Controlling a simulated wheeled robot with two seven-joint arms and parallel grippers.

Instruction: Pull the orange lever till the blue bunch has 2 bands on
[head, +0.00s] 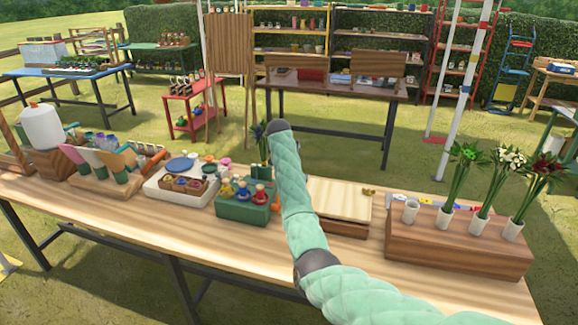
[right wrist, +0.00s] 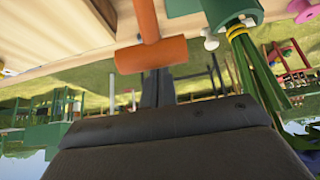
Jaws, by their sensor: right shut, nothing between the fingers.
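The orange lever (right wrist: 150,54) shows in the right wrist view as a thick bar on an orange stem. My right gripper (right wrist: 158,78) is shut and empty, its fingertips at the bar; I cannot tell whether they touch it. Beside it, green stems of a bunch (right wrist: 258,72) come out of a green holder (right wrist: 238,8). Yellow banding (right wrist: 238,30) is around the stems; I cannot tell how many bands. My left gripper is not in view.
On the wooden table (head: 110,212) stand a green crate (head: 240,213) with bottles, a white tray (head: 160,192), a pale wooden board (head: 342,197), and a wooden block (head: 455,252) with flower bunches in white cups. The table's front strip is clear.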

